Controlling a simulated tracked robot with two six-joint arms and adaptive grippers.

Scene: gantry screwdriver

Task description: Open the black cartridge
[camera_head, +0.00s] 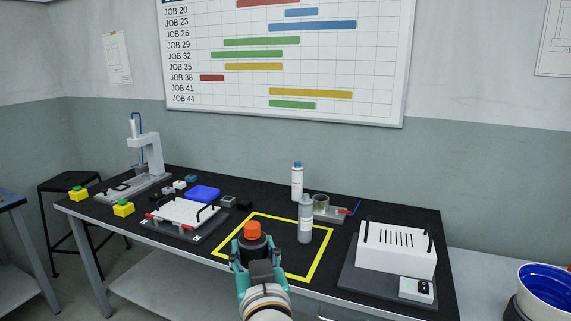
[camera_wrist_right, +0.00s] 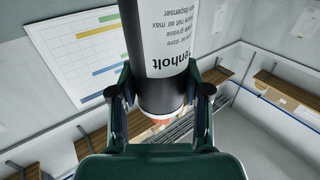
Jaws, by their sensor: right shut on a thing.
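The black cartridge (camera_head: 252,244) has an orange cap (camera_head: 252,230) that is on top in the head view. In the right wrist view the cartridge (camera_wrist_right: 162,94) shows a black body with a white printed label, between the two fingers (camera_wrist_right: 163,92). A bit of orange-red shows at its lower end there. I cannot tell its height above the table. My left gripper is not in view.
Inside the yellow outline (camera_head: 226,231) the table is mostly bare. A white slotted box (camera_head: 385,263) is at right, a white fixture (camera_head: 182,212) at left, a gantry machine (camera_head: 151,155) beyond.

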